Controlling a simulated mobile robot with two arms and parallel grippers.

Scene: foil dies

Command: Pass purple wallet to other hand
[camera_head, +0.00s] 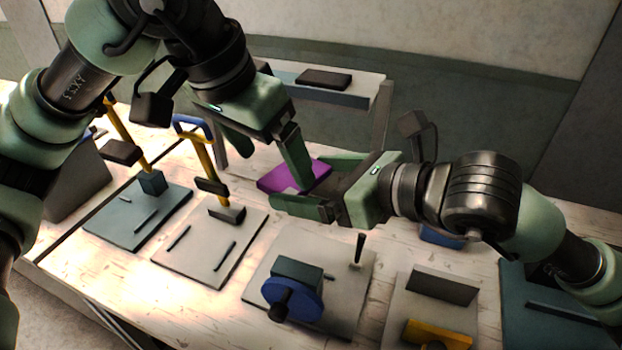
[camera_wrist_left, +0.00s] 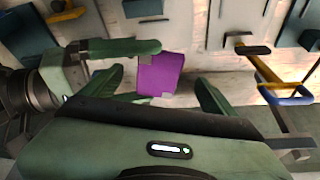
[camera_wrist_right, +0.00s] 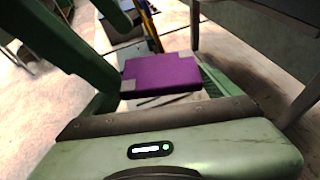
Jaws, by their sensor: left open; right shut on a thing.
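The purple wallet (camera_head: 285,177) is a flat block with pale corner patches, held above the workbench. My right gripper (camera_head: 295,182) comes from the right and is shut on it. The wallet also shows in the right wrist view (camera_wrist_right: 160,73), between that gripper's fingers. My left gripper (camera_head: 275,168) is open and reaches down from the upper left, one finger crossing in front of the wallet. In the left wrist view the wallet (camera_wrist_left: 160,75) lies between and just beyond its spread fingers; I cannot tell whether they touch it. One right finger (camera_wrist_left: 120,47) shows beside it there.
The wooden workbench (camera_head: 190,275) carries several plates with fixtures: yellow levers (camera_head: 205,160), a blue wheel (camera_head: 292,298) and a yellow block (camera_head: 440,335). A raised shelf (camera_head: 345,97) with a dark flat block (camera_head: 324,79) stands behind the grippers.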

